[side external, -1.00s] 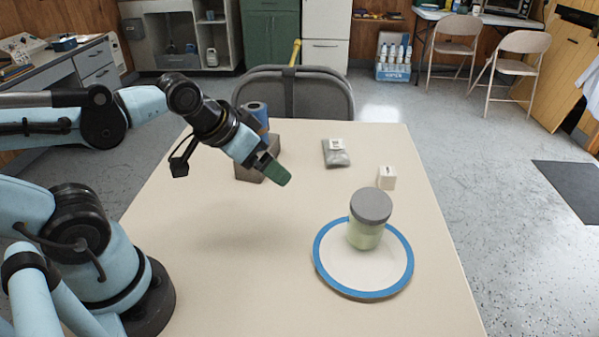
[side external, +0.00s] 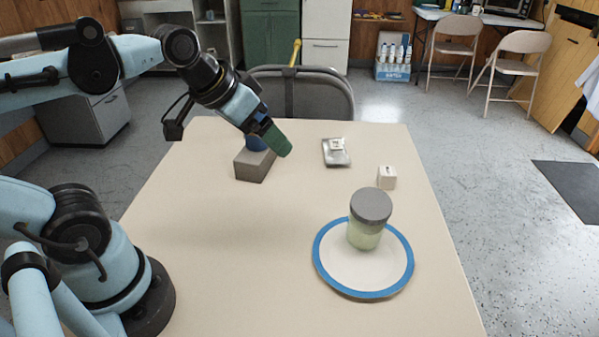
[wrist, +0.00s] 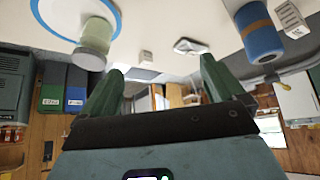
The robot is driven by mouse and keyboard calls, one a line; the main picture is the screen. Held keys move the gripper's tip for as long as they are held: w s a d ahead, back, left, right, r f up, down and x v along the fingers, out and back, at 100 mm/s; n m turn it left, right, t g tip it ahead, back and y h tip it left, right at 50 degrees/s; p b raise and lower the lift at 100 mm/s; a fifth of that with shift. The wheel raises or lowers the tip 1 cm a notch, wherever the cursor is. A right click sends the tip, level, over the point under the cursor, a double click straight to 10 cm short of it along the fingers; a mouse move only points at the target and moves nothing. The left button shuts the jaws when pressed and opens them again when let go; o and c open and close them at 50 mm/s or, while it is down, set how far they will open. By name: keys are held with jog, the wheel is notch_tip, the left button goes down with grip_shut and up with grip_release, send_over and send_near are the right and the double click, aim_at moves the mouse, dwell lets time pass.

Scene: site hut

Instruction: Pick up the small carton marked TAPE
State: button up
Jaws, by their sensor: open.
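A small white carton (side external: 387,177) with a dark mark stands upright on the table, right of centre; I cannot read its mark. It also shows in the wrist view as a small pale box (wrist: 146,57). A flat grey pouch (side external: 337,158) lies behind it to the left, with a small white label or box on top; it also shows in the wrist view (wrist: 190,46). My gripper (side external: 280,142) has green fingers and is in the air left of the pouch and carton. In the wrist view my gripper (wrist: 160,72) is open, with nothing between its fingers.
A jar (side external: 367,222) with a grey lid stands on a blue-rimmed plate (side external: 323,268) in front of the carton. A grey block (side external: 253,168) and a blue cylinder (side external: 255,143) are below and behind my gripper. A chair (side external: 335,98) is beyond the table's far edge. The table's front left is clear.

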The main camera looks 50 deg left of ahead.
jog(key=w+a+r+m+h, duration=0.1)
jog(key=w+a+r+h, duration=0.1)
jog(key=w+a, duration=0.55)
jog(key=w+a+r+m+h, duration=0.2)
jog(key=w+a+h, duration=0.1)
jog(key=w+a, duration=0.5)
jog(key=s+a+f+m+t+h, duration=0.1)
jog(key=a+f+m+t, duration=0.15)
jog(key=a, duration=0.85)
jog(key=s+a+f+m+t+h, duration=0.1)
jog(key=s+a+f+t, duration=0.15)
jog(key=a, duration=0.95)
jog(key=shift+g, duration=0.3)
jog(key=f, duration=0.4)
jog(key=w+d+f, duration=0.1)
jog(key=f, duration=0.7)
jog(key=shift+w+d, duration=0.35)
jog(key=shift+w, duration=0.05)
jog(key=shift+x, duration=3.45)
jog(key=shift+r, duration=0.1)
jog(key=c, duration=1)
